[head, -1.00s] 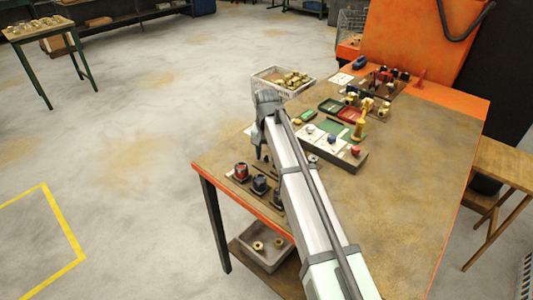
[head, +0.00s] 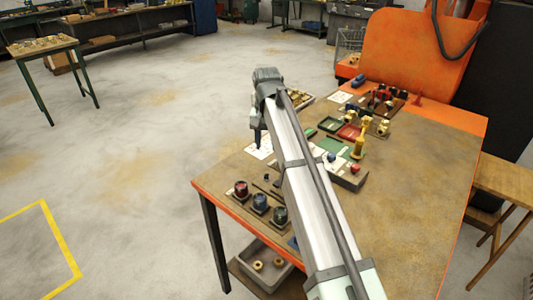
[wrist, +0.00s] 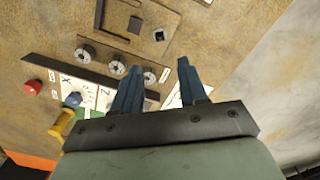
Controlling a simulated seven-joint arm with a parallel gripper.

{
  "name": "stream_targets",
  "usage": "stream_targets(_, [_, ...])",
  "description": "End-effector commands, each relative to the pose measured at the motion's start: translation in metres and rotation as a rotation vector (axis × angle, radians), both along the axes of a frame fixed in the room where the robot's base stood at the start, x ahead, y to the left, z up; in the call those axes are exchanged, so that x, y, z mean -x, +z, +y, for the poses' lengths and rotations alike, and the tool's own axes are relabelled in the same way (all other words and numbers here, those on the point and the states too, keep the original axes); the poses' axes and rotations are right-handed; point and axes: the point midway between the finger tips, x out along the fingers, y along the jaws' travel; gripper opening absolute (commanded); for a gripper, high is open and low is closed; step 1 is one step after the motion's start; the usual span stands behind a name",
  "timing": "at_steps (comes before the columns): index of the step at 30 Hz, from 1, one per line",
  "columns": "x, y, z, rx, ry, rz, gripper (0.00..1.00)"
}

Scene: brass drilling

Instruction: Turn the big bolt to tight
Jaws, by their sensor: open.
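My gripper (head: 257,138) points down above the left part of the workbench in the head view. In the wrist view my gripper (wrist: 158,82) has its two blue fingers apart with nothing held between them. Beyond the fingers is a brown board (wrist: 175,22) with several round grey pieces, such as the one at its left (wrist: 83,55), and a dark square piece (wrist: 135,25). I cannot tell which piece is the big bolt. In the head view my arm covers part of this area.
Red (head: 240,188), blue (head: 260,201) and dark (head: 280,214) round pieces stand on black bases near the bench's front edge. The bench's right side is clear.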

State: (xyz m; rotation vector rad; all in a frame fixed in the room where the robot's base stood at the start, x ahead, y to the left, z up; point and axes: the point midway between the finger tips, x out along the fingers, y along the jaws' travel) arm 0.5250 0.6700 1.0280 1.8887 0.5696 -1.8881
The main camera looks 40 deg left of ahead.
Motion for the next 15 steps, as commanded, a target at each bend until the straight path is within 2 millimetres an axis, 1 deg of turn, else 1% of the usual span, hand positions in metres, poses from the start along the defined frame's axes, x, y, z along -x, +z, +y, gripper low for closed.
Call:
stream_targets(1, [-0.0004, 0.0058, 0.0006, -0.001, 0.0, -0.001, 0.43])
stream_targets(5, [0.0, 0.0132, 0.0001, 0.0, 0.0, 0.0, 0.43])
stream_targets(15, [0.0002, 0.0152, -0.0003, 0.0, 0.0, 0.0, 0.43])
